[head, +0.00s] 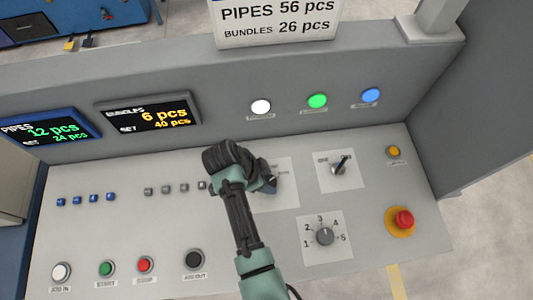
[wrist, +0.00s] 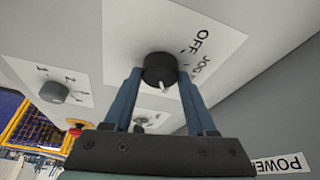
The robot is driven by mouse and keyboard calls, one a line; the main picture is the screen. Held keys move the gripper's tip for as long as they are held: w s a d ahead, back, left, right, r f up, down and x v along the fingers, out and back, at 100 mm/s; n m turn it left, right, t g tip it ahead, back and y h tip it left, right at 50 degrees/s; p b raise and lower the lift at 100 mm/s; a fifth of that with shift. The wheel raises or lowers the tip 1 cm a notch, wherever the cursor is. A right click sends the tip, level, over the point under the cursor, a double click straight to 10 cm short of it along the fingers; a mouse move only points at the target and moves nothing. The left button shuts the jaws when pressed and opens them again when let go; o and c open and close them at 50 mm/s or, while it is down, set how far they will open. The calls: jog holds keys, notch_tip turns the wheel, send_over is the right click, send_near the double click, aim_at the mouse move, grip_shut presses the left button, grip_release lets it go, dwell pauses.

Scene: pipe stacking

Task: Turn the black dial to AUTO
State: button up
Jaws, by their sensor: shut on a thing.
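The black dial (wrist: 159,68) sits on a white plate (wrist: 120,32) in the wrist view. The labels OFF and JOG show beside it; I cannot make out AUTO. A white mark shows on the dial's near side, but I cannot tell which label it points to. My gripper (wrist: 160,78) is shut on the dial, with one blue finger on each side of it. In the head view my gripper (head: 268,184) reaches the plate (head: 287,193) from the left, and my arm hides the dial there.
To the right are a lever switch (head: 338,168), a numbered knob (head: 325,236), a red emergency button (head: 403,219) and a yellow light (head: 393,152). Small blue buttons and larger push buttons line the left. Two displays (head: 150,113) and three lamps (head: 317,101) are on the upright panel behind.

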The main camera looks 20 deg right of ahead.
jog(key=o, duration=1.4)
jog(key=b+v, duration=0.1)
jog(key=v, duration=1.2)
jog(key=shift+d, duration=0.1)
